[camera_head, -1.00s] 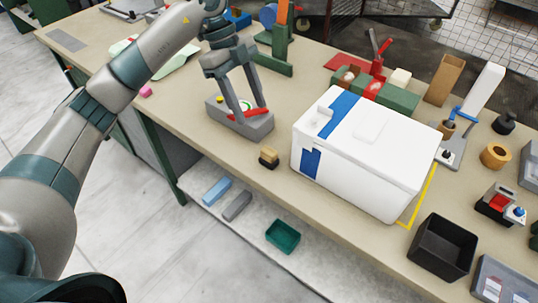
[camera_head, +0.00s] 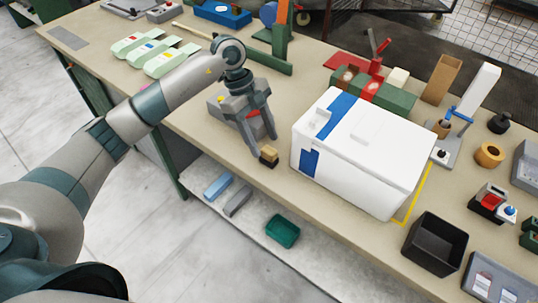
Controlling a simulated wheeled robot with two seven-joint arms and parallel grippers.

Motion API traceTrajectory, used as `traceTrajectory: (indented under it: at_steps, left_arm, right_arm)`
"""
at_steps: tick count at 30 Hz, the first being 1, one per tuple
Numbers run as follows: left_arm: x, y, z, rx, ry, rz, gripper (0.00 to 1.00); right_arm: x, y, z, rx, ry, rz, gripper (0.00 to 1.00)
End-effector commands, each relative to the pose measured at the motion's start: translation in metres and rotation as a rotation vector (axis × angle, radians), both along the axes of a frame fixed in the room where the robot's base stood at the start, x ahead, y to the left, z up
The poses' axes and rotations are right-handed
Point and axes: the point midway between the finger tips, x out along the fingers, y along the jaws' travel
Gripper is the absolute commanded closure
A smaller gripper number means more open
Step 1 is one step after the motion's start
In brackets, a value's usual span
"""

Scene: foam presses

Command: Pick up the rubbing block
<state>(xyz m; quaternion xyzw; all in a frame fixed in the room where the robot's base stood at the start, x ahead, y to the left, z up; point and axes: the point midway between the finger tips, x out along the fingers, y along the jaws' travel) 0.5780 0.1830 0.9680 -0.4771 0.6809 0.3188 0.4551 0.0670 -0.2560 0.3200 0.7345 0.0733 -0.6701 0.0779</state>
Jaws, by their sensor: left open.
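The rubbing block (camera_head: 269,158) is a small block with a tan part over a dark part. It sits on the workbench near its front edge, left of the white box. My left gripper (camera_head: 265,146) is open and empty, pointing down with its fingertips just behind and above the block. One fingertip overlaps the block's left side in the picture; I cannot tell if they touch. My right gripper is not in view.
The white box (camera_head: 375,150) with a blue band stands close to the right of the block. A grey device (camera_head: 222,107) is partly hidden behind my left gripper. Bins lie on a lower shelf, including a green one (camera_head: 283,231). A black bin (camera_head: 436,246) stands at the right.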

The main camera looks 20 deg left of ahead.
Motion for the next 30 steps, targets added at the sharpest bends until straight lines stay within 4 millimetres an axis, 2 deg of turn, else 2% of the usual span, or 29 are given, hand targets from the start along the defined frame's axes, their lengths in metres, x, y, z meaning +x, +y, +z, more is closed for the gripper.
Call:
traceTrajectory:
  at_steps: [7,12,18,30]
  left_arm:
    - [-0.003,-0.006,-0.008,-0.002,0.004,0.0,0.5]
    - [-0.005,-0.014,-0.026,-0.001,0.004,0.001,0.5]
    - [-0.007,-0.02,-0.045,-0.001,0.001,0.0,0.5]
    - [-0.007,-0.021,-0.047,0.0,0.0,0.0,0.5]
  right_arm:
    - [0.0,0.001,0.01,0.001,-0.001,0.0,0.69]
    - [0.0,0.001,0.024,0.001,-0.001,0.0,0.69]
    - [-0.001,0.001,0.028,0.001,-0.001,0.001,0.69]
    - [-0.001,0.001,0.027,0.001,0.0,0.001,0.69]
